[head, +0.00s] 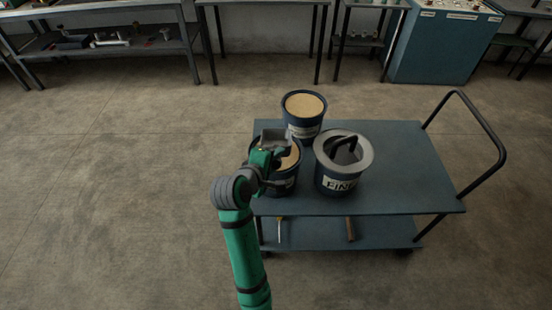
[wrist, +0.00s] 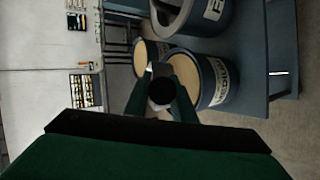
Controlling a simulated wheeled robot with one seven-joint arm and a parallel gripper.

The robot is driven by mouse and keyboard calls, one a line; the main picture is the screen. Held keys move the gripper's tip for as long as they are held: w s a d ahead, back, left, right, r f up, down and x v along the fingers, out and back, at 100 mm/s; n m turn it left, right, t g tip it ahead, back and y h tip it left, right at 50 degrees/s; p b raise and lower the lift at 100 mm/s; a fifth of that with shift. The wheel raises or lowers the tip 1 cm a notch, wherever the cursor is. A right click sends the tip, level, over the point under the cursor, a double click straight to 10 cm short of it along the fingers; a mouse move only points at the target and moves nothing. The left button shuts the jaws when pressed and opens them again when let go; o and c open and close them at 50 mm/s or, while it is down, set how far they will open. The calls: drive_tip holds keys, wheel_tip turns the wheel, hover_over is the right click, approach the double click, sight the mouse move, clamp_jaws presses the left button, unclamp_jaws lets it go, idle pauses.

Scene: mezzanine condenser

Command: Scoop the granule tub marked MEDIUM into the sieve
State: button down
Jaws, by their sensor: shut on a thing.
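My gripper (head: 267,160) is shut on a grey scoop (head: 275,138), held over the front-left tub. In the wrist view my gripper (wrist: 161,100) grips a dark round handle, with a little of the pale scoop (wrist: 160,69) beyond it. No sieve is clearly identifiable.
A third blue tub (head: 305,131) of tan granules stands behind. All three stand on a blue-grey cart (head: 410,190) with a black push rail (head: 490,132) at right. Two tools lie on its lower shelf. The cart's right top is clear. Benches and a blue cabinet (head: 440,48) line the wall.

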drive_tip(key=shift+f, duration=2.65)
